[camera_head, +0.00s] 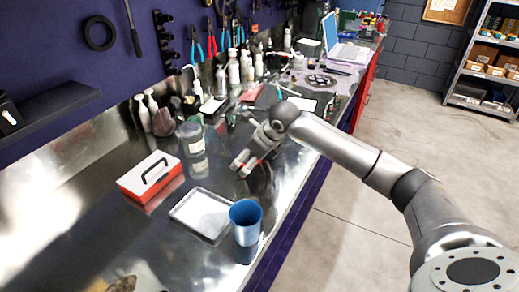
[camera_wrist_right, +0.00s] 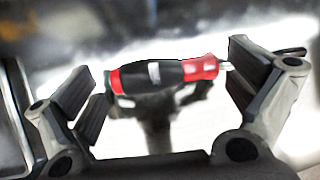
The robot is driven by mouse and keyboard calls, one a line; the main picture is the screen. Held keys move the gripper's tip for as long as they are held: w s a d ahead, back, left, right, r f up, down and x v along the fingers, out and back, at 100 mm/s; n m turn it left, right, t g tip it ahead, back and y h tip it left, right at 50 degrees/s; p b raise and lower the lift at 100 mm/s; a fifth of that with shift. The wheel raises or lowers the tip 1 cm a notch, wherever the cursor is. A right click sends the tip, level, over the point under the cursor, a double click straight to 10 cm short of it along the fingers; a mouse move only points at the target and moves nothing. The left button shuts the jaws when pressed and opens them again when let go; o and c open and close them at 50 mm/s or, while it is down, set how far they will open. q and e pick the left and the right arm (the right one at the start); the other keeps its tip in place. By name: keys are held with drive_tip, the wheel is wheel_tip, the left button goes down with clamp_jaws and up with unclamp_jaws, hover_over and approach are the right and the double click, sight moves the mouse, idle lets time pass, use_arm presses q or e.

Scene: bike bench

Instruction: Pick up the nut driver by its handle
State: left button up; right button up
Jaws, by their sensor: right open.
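The nut driver (camera_wrist_right: 165,75) shows in the right wrist view. It has a black and red handle and lies across the picture, with its short metal shaft pointing right. My right gripper (camera_wrist_right: 168,92) is open, with one finger toward each end of the handle in the picture. I cannot tell how far above the driver the fingers are. In the head view the right gripper (camera_head: 243,166) is low over the metal bench, and the driver is mostly hidden by it. My left gripper is not in view.
Bottles and tools crowd the bench's back. Bare bench (camera_head: 55,215) lies at left.

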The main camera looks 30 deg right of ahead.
drive_tip(key=shift+c, duration=1.5)
drive_tip(key=shift+s, duration=0.15)
drive_tip(key=c, duration=1.2)
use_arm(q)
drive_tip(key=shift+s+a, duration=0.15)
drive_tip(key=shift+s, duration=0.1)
use_arm(e)
drive_tip(key=shift+o, duration=0.2)
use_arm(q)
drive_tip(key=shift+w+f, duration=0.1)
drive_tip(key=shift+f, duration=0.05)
use_arm(e)
drive_tip(key=shift+r, duration=0.1)
